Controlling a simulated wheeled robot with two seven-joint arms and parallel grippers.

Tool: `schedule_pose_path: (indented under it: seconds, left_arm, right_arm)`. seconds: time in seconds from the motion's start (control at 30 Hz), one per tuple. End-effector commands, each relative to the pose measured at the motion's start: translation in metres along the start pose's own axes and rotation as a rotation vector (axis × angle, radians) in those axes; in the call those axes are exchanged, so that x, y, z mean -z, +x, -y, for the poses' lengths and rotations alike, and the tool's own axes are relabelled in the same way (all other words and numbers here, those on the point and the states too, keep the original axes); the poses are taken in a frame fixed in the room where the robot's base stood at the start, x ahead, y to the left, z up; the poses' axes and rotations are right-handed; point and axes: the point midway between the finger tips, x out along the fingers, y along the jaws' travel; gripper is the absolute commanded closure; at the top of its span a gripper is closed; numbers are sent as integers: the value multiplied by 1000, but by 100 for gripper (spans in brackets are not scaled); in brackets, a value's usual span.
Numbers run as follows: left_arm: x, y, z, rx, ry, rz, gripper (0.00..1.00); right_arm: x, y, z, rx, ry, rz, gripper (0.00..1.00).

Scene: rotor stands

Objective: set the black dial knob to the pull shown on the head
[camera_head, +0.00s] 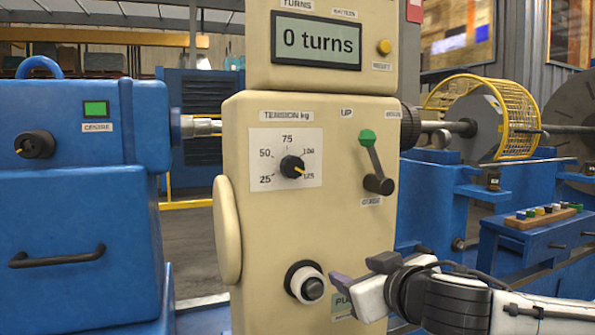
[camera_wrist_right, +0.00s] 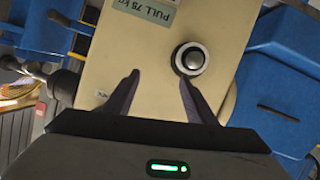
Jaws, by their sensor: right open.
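The black dial knob (camera_head: 291,166) sits on a white scale plate on the cream head (camera_head: 255,225), under a "TENSION kg" label. Its yellow pointer is turned to the lower right, towards 125. A pull label (camera_head: 342,304) is partly hidden in the head view; in the right wrist view the label (camera_wrist_right: 148,9) reads "PULL 75 kg". My right gripper (camera_head: 360,272) is open and empty, below and right of the dial, in front of the head's lower part. In the wrist view, its fingers (camera_wrist_right: 158,80) are apart with cream panel beyond. My left gripper is out of view.
A black button with a white ring (camera_head: 307,284) is left of my right gripper. A green-tipped lever (camera_head: 372,160) stands right of the dial. The display (camera_head: 317,41) reads "0 turns". A blue machine (camera_head: 85,220) stands left. The space before the dial is clear.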

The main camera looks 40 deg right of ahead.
Motion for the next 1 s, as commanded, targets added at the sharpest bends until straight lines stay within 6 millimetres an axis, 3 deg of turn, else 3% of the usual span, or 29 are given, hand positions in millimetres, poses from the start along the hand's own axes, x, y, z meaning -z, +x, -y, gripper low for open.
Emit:
schedule_pose_path:
  seconds: [0.03, 0.1, 0.2, 0.3, 0.43, 0.57, 0.77, 1.0]
  left_arm:
    - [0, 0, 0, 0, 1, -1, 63]
    - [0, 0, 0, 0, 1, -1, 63]
    - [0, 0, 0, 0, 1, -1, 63]
    - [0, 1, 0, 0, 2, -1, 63]
    - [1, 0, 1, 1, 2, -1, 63]
    - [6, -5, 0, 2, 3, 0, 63]
    - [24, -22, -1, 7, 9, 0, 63]
    - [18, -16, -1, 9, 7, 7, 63]
  right_arm:
    - [38, -11, 2, 1, -3, -75, 49]
    - [78, -27, 8, 10, 13, -152, 49]
    - [122, -50, 19, 31, 32, -238, 49]
    - [149, -69, 30, 51, 44, -294, 49]
    - [167, -82, 39, 66, 54, -331, 49]
    - [174, -82, 41, 71, 59, -336, 49]
    - [183, -62, 41, 70, 55, -330, 49]
    - [194, -16, 44, 67, 54, -335, 49]
